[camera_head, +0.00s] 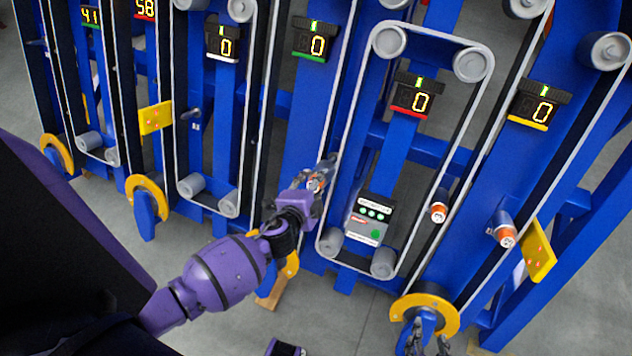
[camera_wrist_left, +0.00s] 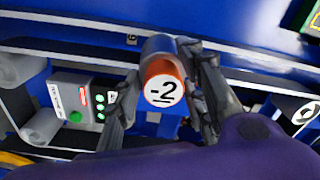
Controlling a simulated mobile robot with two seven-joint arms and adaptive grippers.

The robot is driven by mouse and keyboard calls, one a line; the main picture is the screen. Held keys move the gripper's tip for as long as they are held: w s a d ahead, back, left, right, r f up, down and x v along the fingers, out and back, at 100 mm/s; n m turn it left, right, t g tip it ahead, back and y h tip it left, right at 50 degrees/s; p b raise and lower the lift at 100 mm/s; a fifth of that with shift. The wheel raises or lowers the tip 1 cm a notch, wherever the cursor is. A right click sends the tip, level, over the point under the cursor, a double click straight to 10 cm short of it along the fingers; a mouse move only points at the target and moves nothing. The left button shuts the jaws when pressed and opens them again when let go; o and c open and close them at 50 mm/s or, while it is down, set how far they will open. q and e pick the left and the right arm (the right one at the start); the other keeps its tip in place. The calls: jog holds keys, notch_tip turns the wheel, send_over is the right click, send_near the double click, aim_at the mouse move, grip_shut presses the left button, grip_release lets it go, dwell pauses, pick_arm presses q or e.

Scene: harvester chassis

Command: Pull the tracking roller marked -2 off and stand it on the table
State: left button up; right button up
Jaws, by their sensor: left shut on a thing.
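The tracking roller marked -2 (camera_wrist_left: 163,88) has a grey body, an orange rim and a white face, and shows between my left gripper's fingers in the left wrist view. My left gripper (camera_wrist_left: 163,100) is shut on it, with a finger on each side. In the head view the left gripper (camera_head: 318,180) is at the blue frame, and its fingers mostly cover the roller. The roller's back end is against the blue frame; I cannot tell whether it is still seated. My right gripper (camera_head: 428,342) is at the bottom edge of the head view, fingers apart and empty. No table shows.
Two more orange-tipped rollers (camera_head: 439,212) (camera_head: 506,238) stick out of the frame to the right. A grey control box (camera_head: 369,216) with green lights is just right of the left gripper. Belts, pulleys and digit displays (camera_head: 411,96) cover the blue frame (camera_head: 395,155). Grey floor (camera_head: 345,315) lies in front.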

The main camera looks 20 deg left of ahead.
pick_arm(q)
jog(key=shift+p+v, duration=0.5)
jog(key=shift+v, duration=0.85)
pick_arm(e)
jog(key=shift+w+r, duration=0.65)
jog(key=shift+r, duration=0.35)
pick_arm(q)
jog(key=shift+r, duration=0.15)
jog(key=w+a+r+n+y, duration=0.2)
jog(key=a+r+y, duration=0.15)
jog(key=r, duration=0.85)
pick_arm(e)
jog(key=s+p, duration=0.1)
jog(key=a+p, duration=0.1)
jog(key=shift+s+a+r+p, duration=0.1)
jog(key=shift+s+r+p, duration=0.1)
jog(key=shift+s+p, duration=0.2)
jog(key=shift+r, duration=0.25)
jog(key=shift+c, duration=1.1)
pick_arm(q)
jog(key=d+r+m+h, duration=0.1)
jog(key=r, duration=1.2)
jog(key=d+r+h, duration=0.2)
jog(key=r, duration=1.2)
jog(key=shift+s+d+m, duration=0.3)
jog(key=shift+m, duration=0.1)
